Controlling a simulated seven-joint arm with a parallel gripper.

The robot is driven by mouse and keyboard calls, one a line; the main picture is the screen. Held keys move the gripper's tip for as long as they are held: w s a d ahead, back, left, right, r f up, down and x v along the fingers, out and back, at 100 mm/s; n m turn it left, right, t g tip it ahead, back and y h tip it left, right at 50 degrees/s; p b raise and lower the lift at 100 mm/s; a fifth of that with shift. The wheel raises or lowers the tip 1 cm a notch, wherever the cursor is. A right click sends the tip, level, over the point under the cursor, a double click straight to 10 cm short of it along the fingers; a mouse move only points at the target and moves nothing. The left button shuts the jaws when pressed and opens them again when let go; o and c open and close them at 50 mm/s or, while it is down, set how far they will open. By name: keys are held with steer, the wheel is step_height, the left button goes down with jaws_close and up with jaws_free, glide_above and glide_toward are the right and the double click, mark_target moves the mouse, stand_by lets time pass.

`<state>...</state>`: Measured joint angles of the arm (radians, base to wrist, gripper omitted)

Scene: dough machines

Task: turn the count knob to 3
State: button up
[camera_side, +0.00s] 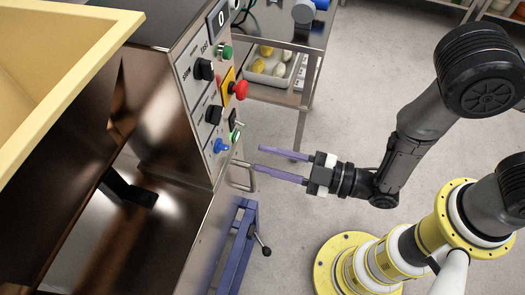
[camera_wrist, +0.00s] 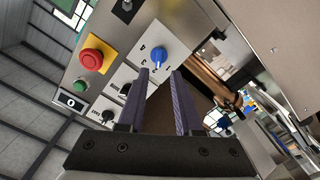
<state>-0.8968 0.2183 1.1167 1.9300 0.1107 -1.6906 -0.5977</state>
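A blue knob (camera_side: 221,146) sits low on the machine's front panel; it also shows in the wrist view (camera_wrist: 157,54), with small marks around it that I cannot read. Two black knobs (camera_side: 205,68) (camera_side: 213,114) sit above it; the upper one is by a slow-to-fast label. No count label is legible. My gripper (camera_side: 258,158) is open and empty, to the right of the panel and apart from it. In the wrist view, the purple fingers of my gripper (camera_wrist: 159,73) point toward the blue knob, whose front shows just beyond the tips.
A red mushroom button (camera_side: 241,90) sticks out from the panel. A green button (camera_side: 226,52) and a display reading 0 (camera_side: 221,17) sit higher. A blue frame (camera_side: 243,240) with a crank stands below. A tray of dough (camera_side: 270,68) is behind.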

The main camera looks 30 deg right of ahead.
mark_target(227, 148)
steer(key=shift+x, duration=3.3)
jaws_close()
steer(key=m, duration=0.7)
jaws_free()
steer(key=shift+m, duration=0.4)
steer(key=shift+d, duration=0.1)
steer(key=shift+v, duration=3)
